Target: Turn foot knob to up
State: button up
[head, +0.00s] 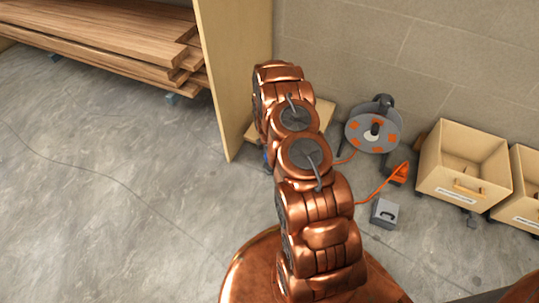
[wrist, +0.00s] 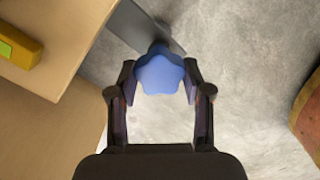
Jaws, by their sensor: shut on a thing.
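The foot knob (wrist: 160,72) is a blue, lobed knob at the upper middle of the wrist view. It sits in front of a grey metal plate (wrist: 138,26). My gripper (wrist: 160,88) has one finger on each side of the knob and is shut on it. In the head view my copper arm hides the gripper and most of the knob's surroundings.
A wooden panel (head: 226,80) stands beside my arm, with stacked planks (head: 120,35) to the left. A cable reel (head: 372,130), a small grey box (head: 384,213) and a wooden bin (head: 462,165) stand to the right. The left floor is clear except for a thin line.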

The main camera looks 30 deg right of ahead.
jog(key=shift+w, duration=0.15)
jog(key=o, duration=1.2)
jog(key=shift+c, duration=0.2)
jog(key=shift+r, duration=0.1)
notch_tip(320, 180, up, 12)
jog(key=shift+a, duration=0.3)
